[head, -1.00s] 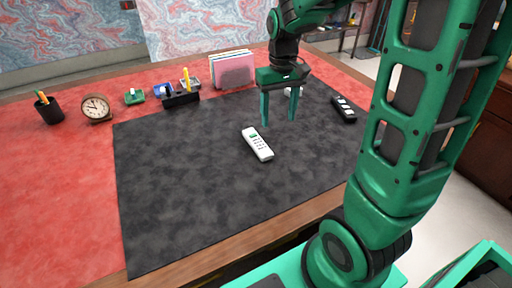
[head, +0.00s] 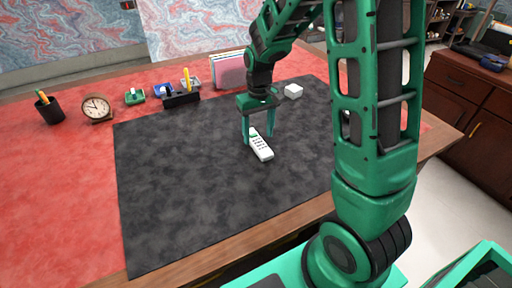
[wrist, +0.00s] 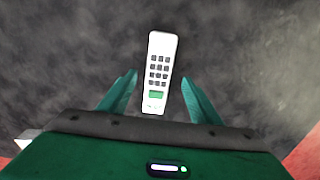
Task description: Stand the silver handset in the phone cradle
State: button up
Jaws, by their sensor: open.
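The silver handset (head: 262,147) looks pale, with dark keys and a green screen, and lies flat on the dark desk mat. My gripper (head: 258,138) is open, pointing down at the handset's far, screen end. In the wrist view the handset (wrist: 159,70) reaches between the two spread fingers (wrist: 160,80), with a gap on each side. I cannot tell whether the fingertips are at its height. A small white block (head: 293,91) behind the gripper may be the phone cradle; its shape is too small to make out.
The dark mat (head: 180,200) is clear at left and front. Along the back stand a pencil cup (head: 48,109), a clock (head: 96,108), a black organizer (head: 181,99) and a file rack (head: 229,70).

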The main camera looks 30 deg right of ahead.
aim_at(259, 143)
jog(key=shift+s+d+f, duration=0.1)
jog(key=shift+f, duration=1.8)
jog(key=c, duration=1.4)
jog(key=shift+o, duration=0.2)
jog(key=shift+r, duration=0.1)
